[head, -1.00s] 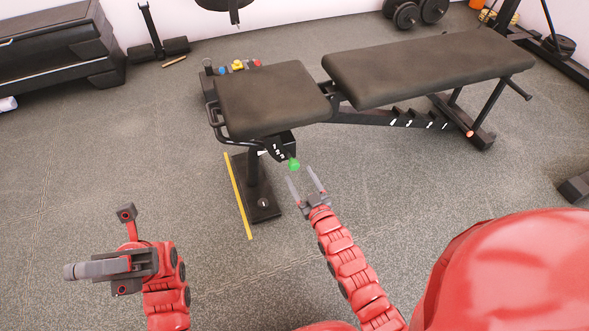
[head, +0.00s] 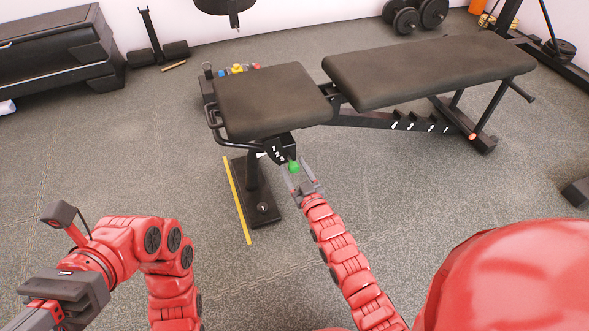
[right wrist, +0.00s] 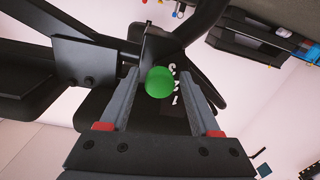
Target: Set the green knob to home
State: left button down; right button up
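The green knob (head: 294,167) sits below the front of the bench seat (head: 270,100), beside a black plate with white numbers (head: 278,152). My right gripper (head: 298,172) is open, with its fingers on either side of the knob. In the right wrist view the green knob (right wrist: 159,82) lies between the fingertips, with a gap visible on each side. I cannot tell how deep between the fingers it is. My left arm is at the lower left; its gripper (head: 45,310) is partly cut off by the frame edge, and its fingers do not show clearly.
The bench's long backrest (head: 430,70) extends to the right. A yellow strip (head: 237,200) lies on the floor beside the black bench base (head: 262,210). Dumbbells (head: 415,14) stand at the back. The floor in front of the bench is clear.

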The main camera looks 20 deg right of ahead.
grip_shut()
dwell(1.2)
